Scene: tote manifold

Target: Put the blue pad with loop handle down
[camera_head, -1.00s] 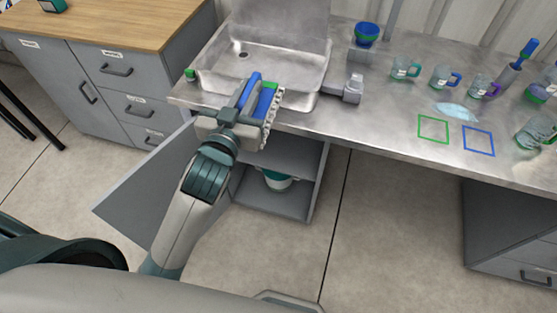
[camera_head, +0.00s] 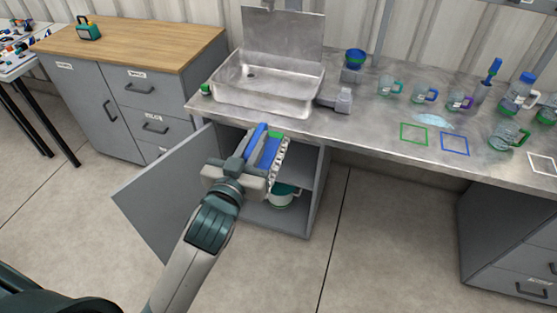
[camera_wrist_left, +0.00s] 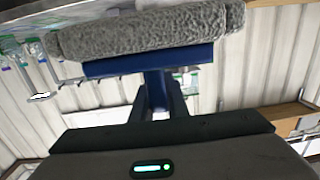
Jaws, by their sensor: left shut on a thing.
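My left gripper (camera_head: 248,160) is shut on the handle of the blue pad with loop handle (camera_head: 270,150). The pad is held in the air in front of the sink counter's front edge, above the open cabinet. In the left wrist view, the pad's blue backing (camera_wrist_left: 150,62) and thick grey fuzzy face (camera_wrist_left: 150,30) show beyond the fingers (camera_wrist_left: 158,100). The fingers grip its blue handle, which they partly hide. My right gripper is not in view.
The metal counter (camera_head: 370,125) holds a sink (camera_head: 265,85), several mugs, and green and blue outlined squares (camera_head: 455,143). A wet-looking patch (camera_head: 433,120) lies behind them. The cabinet door (camera_head: 165,195) stands open; a white-green container (camera_head: 283,196) is inside.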

